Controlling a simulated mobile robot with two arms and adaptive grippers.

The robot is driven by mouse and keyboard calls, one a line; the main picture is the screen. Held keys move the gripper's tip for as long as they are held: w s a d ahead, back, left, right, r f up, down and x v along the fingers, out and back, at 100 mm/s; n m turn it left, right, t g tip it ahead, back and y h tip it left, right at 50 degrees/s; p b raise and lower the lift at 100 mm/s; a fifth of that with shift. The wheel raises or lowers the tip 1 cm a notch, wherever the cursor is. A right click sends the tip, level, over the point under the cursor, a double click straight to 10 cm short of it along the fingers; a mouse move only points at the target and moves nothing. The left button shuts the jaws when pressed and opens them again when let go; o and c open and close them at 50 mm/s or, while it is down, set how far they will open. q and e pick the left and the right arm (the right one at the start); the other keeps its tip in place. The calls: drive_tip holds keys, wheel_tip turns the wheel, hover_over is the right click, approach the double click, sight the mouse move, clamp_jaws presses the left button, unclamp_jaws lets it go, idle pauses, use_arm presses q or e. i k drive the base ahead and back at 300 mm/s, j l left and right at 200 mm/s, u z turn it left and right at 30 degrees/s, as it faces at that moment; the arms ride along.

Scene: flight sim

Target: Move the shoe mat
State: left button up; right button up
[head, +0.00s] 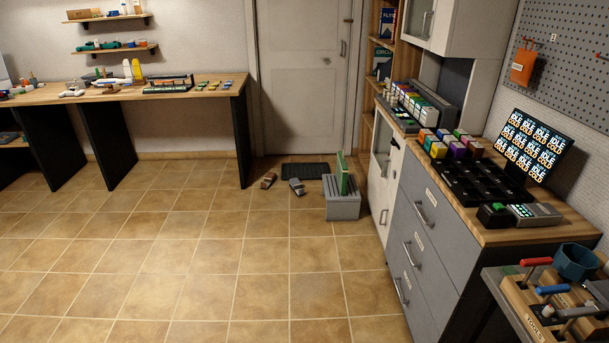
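A dark, flat mat (306,171), which looks like the shoe mat, lies on the tiled floor in front of the white door. Two small shoes lie on the floor just in front of it, one brownish shoe (268,181) and one greyish shoe (297,187). A grey slatted crate (343,207) with a green upright item (343,174) in it stands beside the mat's right end and hides a little of that area. Neither of my grippers shows in the head view.
The tiled floor (170,260) is open up to the shoes. A grey drawer cabinet (425,233) lines the right side. A wooden workbench (200,88) with dark leg panels stands at the left. A tool block (545,310) is at the near right.

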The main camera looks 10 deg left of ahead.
sight(303, 170)
drive_tip(key=i+j+u, duration=0.3)
drive_tip(key=i+u, duration=0.15)
drive_tip(key=i, duration=0.4)
drive_tip(key=i+u, duration=0.4)
drive_tip(key=i, duration=0.5)
drive_tip(key=i+z, duration=0.1)
drive_tip(key=i, duration=1.75)
drive_tip(key=i+z, duration=0.15)
drive_tip(key=i, duration=0.3)
drive_tip(key=i+j+z, duration=0.15)
drive_tip(key=i, duration=0.35)
drive_tip(key=i+z, duration=0.15)
drive_tip(key=i, duration=0.3)
drive_tip(key=i+j+z, duration=0.15)
drive_tip(key=i, duration=0.3)
drive_tip(key=j, duration=0.05)
